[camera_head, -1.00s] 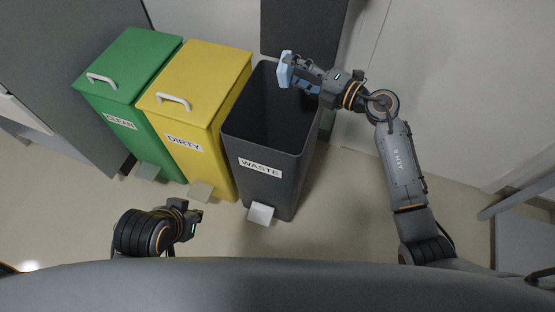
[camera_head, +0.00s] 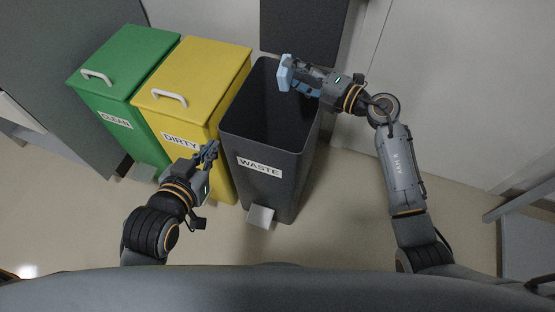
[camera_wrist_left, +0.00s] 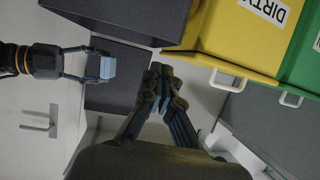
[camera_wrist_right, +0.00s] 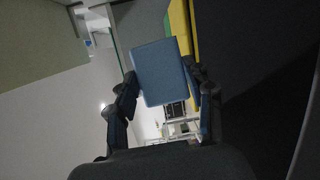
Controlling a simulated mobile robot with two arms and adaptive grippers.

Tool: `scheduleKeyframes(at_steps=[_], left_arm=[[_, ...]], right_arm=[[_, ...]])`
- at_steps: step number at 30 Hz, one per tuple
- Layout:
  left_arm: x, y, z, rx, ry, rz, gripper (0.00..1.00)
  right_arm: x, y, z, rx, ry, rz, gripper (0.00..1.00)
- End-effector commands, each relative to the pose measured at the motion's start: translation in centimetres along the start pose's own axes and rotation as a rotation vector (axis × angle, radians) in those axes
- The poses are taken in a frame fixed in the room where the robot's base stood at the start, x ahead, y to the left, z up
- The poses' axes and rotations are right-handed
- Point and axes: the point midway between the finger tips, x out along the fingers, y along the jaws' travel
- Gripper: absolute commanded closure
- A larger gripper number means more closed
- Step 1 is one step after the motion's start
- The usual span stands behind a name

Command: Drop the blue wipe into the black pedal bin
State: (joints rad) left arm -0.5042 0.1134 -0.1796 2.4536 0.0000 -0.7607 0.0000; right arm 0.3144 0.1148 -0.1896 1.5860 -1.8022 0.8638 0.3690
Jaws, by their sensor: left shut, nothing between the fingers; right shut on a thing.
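The blue wipe (camera_head: 286,72) is a small light-blue block. My right gripper (camera_head: 297,76) is shut on it and holds it over the upper right part of the open black pedal bin, near its rim. In the right wrist view the wipe (camera_wrist_right: 161,72) sits between the two fingers. The black bin (camera_head: 268,186) is labelled WASTE, and its lid (camera_head: 303,28) stands raised behind it. My left gripper (camera_head: 212,150) is shut and empty, in front of the yellow bin and left of the black bin. Its closed fingertips (camera_wrist_left: 158,76) show in the left wrist view.
The yellow bin (camera_head: 207,75) labelled DIRTY and the green bin (camera_head: 123,61) labelled CLEAN stand left of the black bin, lids closed. A pedal (camera_head: 261,217) sticks out at the black bin's front. The floor (camera_head: 320,225) is clear to the right.

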Motion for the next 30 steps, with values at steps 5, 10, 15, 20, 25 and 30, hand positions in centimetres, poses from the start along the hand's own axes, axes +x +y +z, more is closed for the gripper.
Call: scheduleKeyframes(at_steps=[5,10,15,20,25,30], left_arm=[[0.3,0.4,-2.5,0.000,0.140,0.008,1.00],[0.2,0.7,-5.0,-0.002,0.275,0.016,1.00],[-0.4,1.1,-7.5,-0.004,0.419,0.025,1.00],[-1.3,1.4,-9.8,-0.007,0.554,0.033,1.00],[-2.6,1.7,-11.8,-0.011,0.686,0.040,1.00],[-3.7,1.9,-13.1,-0.014,0.780,0.046,1.00]], right_arm=[[0.1,-0.6,-0.1,0.000,0.000,0.001,0.73],[0.1,-1.1,-0.1,0.000,-0.001,0.001,0.73],[0.2,-1.5,-0.2,0.000,-0.001,0.000,0.73],[0.2,-2.0,-0.2,0.000,0.000,0.000,0.73],[0.2,-2.4,-0.3,0.000,0.000,0.000,0.73],[0.2,-2.6,-0.3,0.000,0.000,0.000,0.73]])
